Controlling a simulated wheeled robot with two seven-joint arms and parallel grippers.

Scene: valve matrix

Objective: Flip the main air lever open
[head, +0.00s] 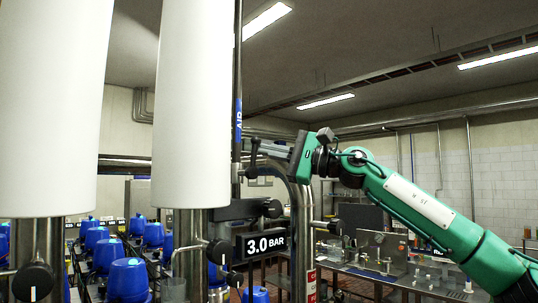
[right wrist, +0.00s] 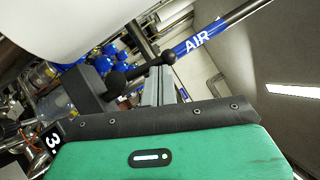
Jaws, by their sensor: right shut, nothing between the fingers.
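The air line is a thin upright pipe with a blue AIR label (head: 238,122); the label also shows in the right wrist view (right wrist: 196,43). A black lever with a ball end (right wrist: 168,57) crosses in front of my fingertips in the right wrist view, beside the pipe. In the head view the lever (head: 254,150) is small and dark, just right of the pipe. My right gripper (head: 260,149) is shut and empty, its tips close to the lever; it also shows in the right wrist view (right wrist: 158,76). I cannot tell whether they touch. My left gripper is out of view.
Two large white cylinders (head: 190,100) stand left of the pipe. A 3.0 BAR sign (head: 264,244) with black knobs nearby sits below the gripper. Several blue-capped valves (head: 128,278) fill the lower left. A metal bench (head: 400,275) stands at the right.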

